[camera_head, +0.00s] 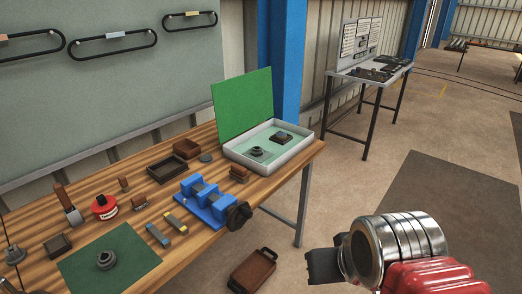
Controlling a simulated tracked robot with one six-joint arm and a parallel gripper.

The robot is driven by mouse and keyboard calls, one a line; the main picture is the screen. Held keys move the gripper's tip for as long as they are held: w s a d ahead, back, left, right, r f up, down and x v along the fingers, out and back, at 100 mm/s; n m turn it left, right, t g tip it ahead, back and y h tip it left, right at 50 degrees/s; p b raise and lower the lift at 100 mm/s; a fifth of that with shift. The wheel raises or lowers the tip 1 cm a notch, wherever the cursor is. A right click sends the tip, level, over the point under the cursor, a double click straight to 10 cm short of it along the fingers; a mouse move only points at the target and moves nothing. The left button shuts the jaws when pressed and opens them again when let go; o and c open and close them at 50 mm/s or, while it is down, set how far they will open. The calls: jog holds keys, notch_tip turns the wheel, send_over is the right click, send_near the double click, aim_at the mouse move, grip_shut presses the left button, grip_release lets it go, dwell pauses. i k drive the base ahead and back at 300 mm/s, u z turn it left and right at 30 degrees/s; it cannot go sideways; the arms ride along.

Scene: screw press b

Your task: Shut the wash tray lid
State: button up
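The wash tray (301,147) is a white, shallow box at the right end of the wooden workbench. Its green lid (242,103) stands up, open, along the tray's back left edge. Inside the tray are a round grey part (257,151) and a small dark block (281,138). My gripper (324,266) shows as a dark piece ahead of the silver wrist at the lower right. It is in front of the bench, to the right of it and apart from the tray and lid. Its fingers are not clear enough to tell open from shut.
A blue vise (208,200) with a dark knob sits at the bench's front edge, near the tray. Small tools and boxes cover the bench to the left. A brown bin (252,270) lies on the floor. A blue post (281,50) stands behind the lid.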

aim_at(243, 102)
jog(key=i, duration=1)
jog(key=u, duration=0.6)
jog(key=i, duration=0.55)
jog(key=u, duration=0.85)
